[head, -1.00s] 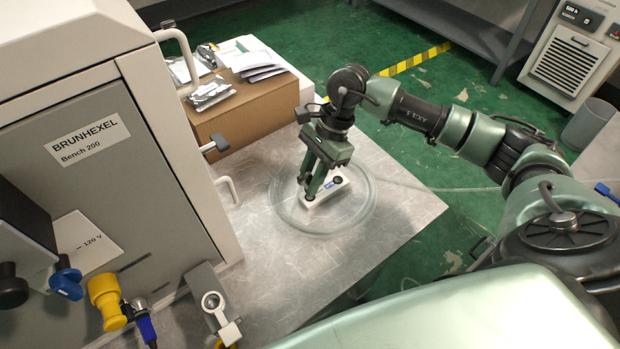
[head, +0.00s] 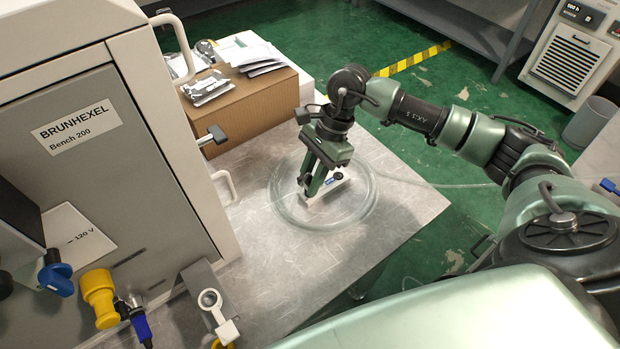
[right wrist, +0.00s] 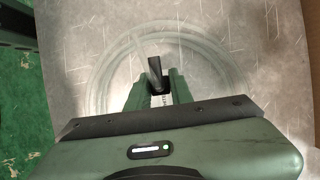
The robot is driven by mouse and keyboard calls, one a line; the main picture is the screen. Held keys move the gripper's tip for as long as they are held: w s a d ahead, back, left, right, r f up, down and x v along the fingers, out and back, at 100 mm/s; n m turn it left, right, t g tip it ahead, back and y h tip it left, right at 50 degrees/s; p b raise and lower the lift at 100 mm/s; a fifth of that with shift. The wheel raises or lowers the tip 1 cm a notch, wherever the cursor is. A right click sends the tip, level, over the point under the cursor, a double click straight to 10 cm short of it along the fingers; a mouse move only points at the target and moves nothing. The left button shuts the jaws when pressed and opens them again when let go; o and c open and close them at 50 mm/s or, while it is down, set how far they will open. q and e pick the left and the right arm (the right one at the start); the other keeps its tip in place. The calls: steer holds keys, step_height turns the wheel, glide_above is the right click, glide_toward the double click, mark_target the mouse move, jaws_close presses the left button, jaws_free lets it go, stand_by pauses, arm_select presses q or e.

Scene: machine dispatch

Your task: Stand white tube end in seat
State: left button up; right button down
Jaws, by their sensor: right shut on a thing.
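In the right wrist view, the dark tip (right wrist: 155,68) and part of the white body (right wrist: 167,99) show between the fingers. Whether it touches the bench is unclear. A bracket with a round ring (head: 210,298), possibly the seat, stands at lower left by the machine. My left gripper is out of view.
The grey Bench 200 machine (head: 120,170) fills the left, its handles jutting toward the bench. A cardboard box (head: 250,105) with packets on top stands behind. Yellow and blue connectors (head: 100,297) hang at lower left. The bench (head: 280,270) is clear between coil and bracket.

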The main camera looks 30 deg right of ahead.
steer(key=shift+f, duration=0.3)
steer(key=c, duration=0.8)
jaws_free()
steer(key=shift+o, duration=0.2)
steer(key=shift+r, duration=0.1)
steer(key=shift+r+p, duration=1.05)
steer(key=shift+r, duration=1.9)
steer(key=shift+f, duration=0.1)
